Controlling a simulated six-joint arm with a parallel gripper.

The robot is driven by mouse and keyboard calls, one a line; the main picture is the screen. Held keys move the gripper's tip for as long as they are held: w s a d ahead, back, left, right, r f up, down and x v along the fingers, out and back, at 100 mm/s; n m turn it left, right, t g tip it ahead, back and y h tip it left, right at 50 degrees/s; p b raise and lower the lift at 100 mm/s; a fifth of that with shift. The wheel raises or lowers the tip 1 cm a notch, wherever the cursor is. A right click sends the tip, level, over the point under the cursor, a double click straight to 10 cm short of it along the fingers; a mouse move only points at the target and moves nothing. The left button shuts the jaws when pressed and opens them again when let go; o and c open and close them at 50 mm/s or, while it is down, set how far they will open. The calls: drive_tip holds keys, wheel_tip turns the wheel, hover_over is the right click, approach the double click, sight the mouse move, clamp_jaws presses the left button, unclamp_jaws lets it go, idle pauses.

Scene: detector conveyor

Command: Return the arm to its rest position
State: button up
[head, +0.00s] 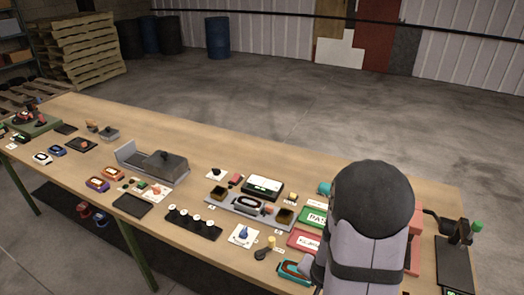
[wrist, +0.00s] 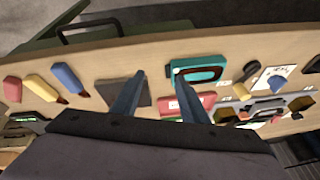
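My gripper (wrist: 159,76) shows in the wrist view as two bluish fingers standing apart with nothing between them. It is above the bench, with the fingertips over a dark square pad (wrist: 118,92) and beside a teal-framed device (wrist: 196,70). In the head view my arm stands at the right and hides part of the bench; the fingers do not show there. The teal device also shows in the head view (head: 293,271), at the bench's front edge left of my arm.
The wooden bench (head: 250,152) holds a red tray (head: 303,240), a green tray (head: 312,217), a grey fixture (head: 238,205) and a grey machine (head: 158,166). Red, yellow and blue markers (wrist: 68,78) lie left of the fingers. A black stand (head: 455,245) is right of my arm.

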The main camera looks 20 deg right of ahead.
drive_tip(key=s+a+r+n+g+y+b, duration=0.1)
drive_tip(key=s+a+r+n+g, duration=0.2)
drive_tip(key=a+n, duration=0.45)
drive_tip(key=s+a+r+n+g+y+b, duration=0.15)
drive_tip(key=s+a+r+n, duration=0.25)
drive_tip(key=a, duration=0.6)
wheel_tip(320, 180, down, 44)
drive_tip(key=b, duration=4.3)
drive_tip(key=shift+w+r+t, duration=0.15)
drive_tip(key=shift+r+t, duration=0.1)
drive_tip(key=shift+t, duration=0.2)
